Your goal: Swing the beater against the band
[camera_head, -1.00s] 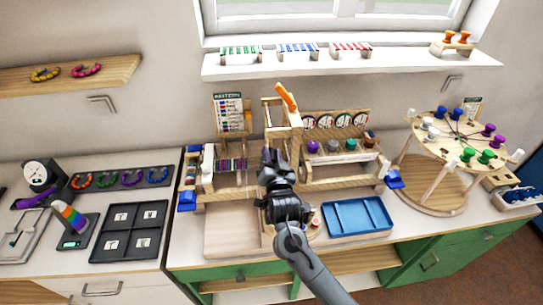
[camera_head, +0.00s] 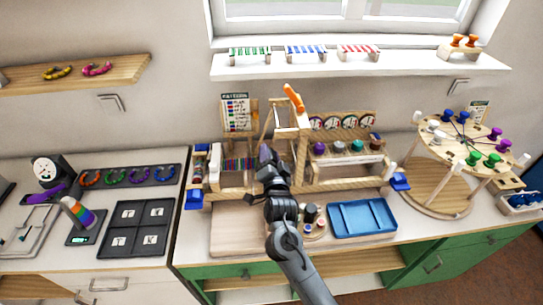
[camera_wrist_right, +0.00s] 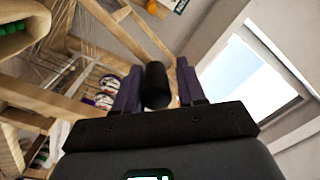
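My right gripper (camera_head: 266,160) is over the middle of the wooden loom (camera_head: 330,185), in front of its upright frame. In the right wrist view its two purple fingers (camera_wrist_right: 158,82) stand apart on either side of a black cylinder (camera_wrist_right: 156,86). A narrow gap shows beside the cylinder, so I see no firm grip. I cannot tell whether the cylinder is the beater's handle. Multicoloured threads, perhaps the band (camera_head: 238,164), lie left of the gripper. An orange handle (camera_head: 294,98) tops the wooden upright. My arm hides part of the loom's centre. My left gripper is out of view.
A blue tray (camera_head: 362,218) and a small round stand with pegs (camera_head: 313,222) are right of my arm. A round peg table (camera_head: 440,190) stands further right. A pattern card (camera_head: 236,110) stands behind the loom. A bare wooden board (camera_head: 236,228) lies front left.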

